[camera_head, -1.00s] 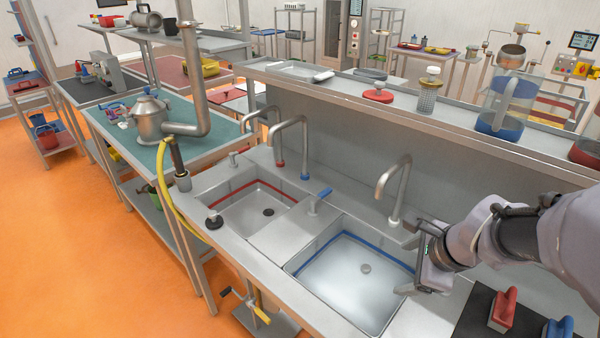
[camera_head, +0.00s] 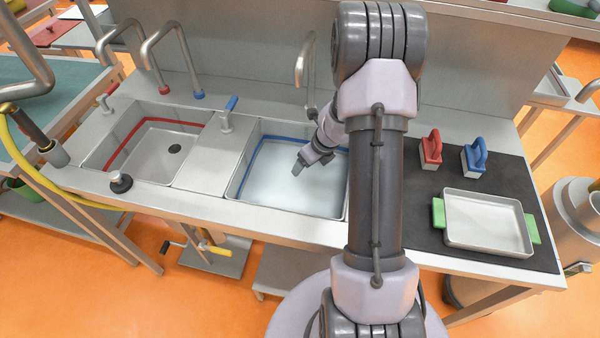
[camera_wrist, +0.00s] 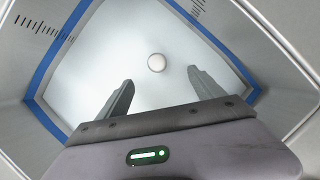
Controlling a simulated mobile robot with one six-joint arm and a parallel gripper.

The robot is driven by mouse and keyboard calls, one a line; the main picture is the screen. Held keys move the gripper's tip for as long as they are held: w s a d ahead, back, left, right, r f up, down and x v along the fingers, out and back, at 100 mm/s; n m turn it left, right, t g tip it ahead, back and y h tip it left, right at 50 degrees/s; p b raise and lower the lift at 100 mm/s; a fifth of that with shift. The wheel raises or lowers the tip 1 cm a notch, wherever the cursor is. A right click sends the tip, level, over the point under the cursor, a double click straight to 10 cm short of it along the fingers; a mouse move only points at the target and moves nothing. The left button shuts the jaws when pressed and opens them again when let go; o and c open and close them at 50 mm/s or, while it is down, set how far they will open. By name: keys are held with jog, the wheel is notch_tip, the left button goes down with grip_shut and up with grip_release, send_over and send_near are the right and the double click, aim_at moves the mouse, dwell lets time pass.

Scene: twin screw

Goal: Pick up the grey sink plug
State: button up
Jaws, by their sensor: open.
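The grey sink plug (camera_wrist: 156,63) shows in the wrist view as a small pale round disc on the floor of the blue-striped basin (camera_head: 262,186). In the head view I cannot make it out; my arm and gripper cover part of that basin. My gripper (camera_wrist: 160,82) is open, with its two fingers apart and nothing between them. In the wrist view the plug lies ahead of the fingertips, roughly centred between them and apart from them. In the head view my gripper (camera_head: 298,168) is over the basin, pointing down and left.
A red-striped basin (camera_head: 141,165) with a dark drain lies to the left. A black plug (camera_head: 121,182) stands on the counter before it. A blue-tipped tap lever (camera_head: 228,114) and a curved faucet (camera_head: 304,65) stand near. A tray (camera_head: 487,222) and red and blue brushes lie right.

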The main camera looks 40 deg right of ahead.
jog(key=b+x, duration=0.2)
jog(key=x, duration=0.3)
jog(key=shift+w+f+b, duration=0.2)
jog(key=shift+w+b, duration=0.1)
jog(key=shift+r, duration=0.2)
jog(key=c, duration=1.5)
